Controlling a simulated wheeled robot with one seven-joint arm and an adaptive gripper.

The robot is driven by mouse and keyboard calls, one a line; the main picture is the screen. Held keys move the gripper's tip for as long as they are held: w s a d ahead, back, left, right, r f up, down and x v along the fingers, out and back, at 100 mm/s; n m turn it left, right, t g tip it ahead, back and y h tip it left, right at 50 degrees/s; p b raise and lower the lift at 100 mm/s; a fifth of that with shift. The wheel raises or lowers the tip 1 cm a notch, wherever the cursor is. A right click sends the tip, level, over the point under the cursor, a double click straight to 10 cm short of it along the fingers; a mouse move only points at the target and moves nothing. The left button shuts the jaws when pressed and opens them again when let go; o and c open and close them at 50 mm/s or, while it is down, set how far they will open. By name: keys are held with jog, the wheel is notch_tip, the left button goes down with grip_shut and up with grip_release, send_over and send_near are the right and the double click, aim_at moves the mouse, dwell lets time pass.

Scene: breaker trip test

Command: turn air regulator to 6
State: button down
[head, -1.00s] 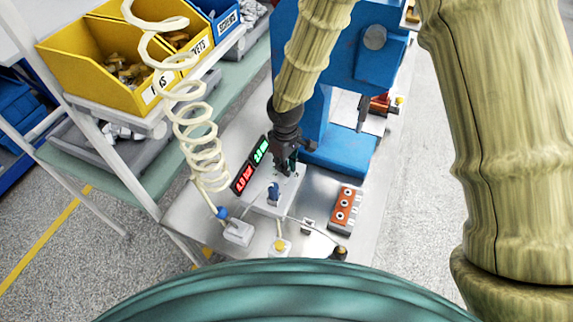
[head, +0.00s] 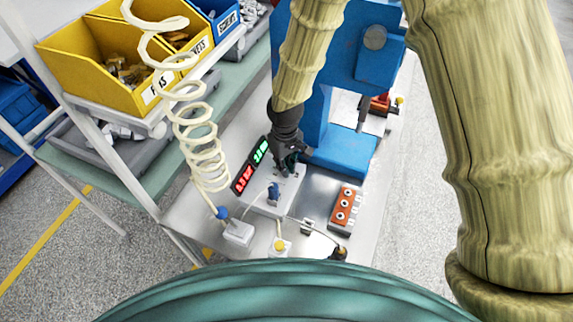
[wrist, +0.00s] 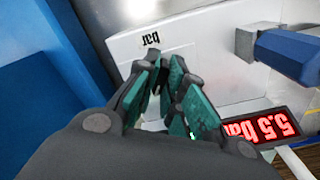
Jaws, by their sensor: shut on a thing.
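My gripper (head: 290,163) reaches down to the white box (head: 262,203) beside the blue press. In the wrist view, my gripper (wrist: 160,80) has its teal-padded fingers closed together over the white face, just below a printed "bar" label. The air regulator knob between them is mostly hidden by the fingers. A red readout (wrist: 258,128), upside down in the wrist view, reads 5.5 bar. In the head view, the red readout (head: 244,178) and a green readout (head: 261,151) stand to the left of my gripper; their digits are small.
A blue handle (head: 274,191) stands on the box close to my gripper; it also shows in the wrist view (wrist: 288,55). The blue press (head: 340,150) stands close at the right. An orange block (head: 346,207) and a coiled hose (head: 200,150) flank the box.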

jog(key=shift+s+m, duration=0.1)
jog(key=shift+m, duration=0.7)
jog(key=c, duration=1.4)
grip_release()
jog(key=shift+a, duration=0.1)
jog(key=shift+c, duration=0.2)
jog(key=shift+r, duration=0.3)
notch_tip(320, 180, up, 11)
jog(key=shift+r, duration=0.15)
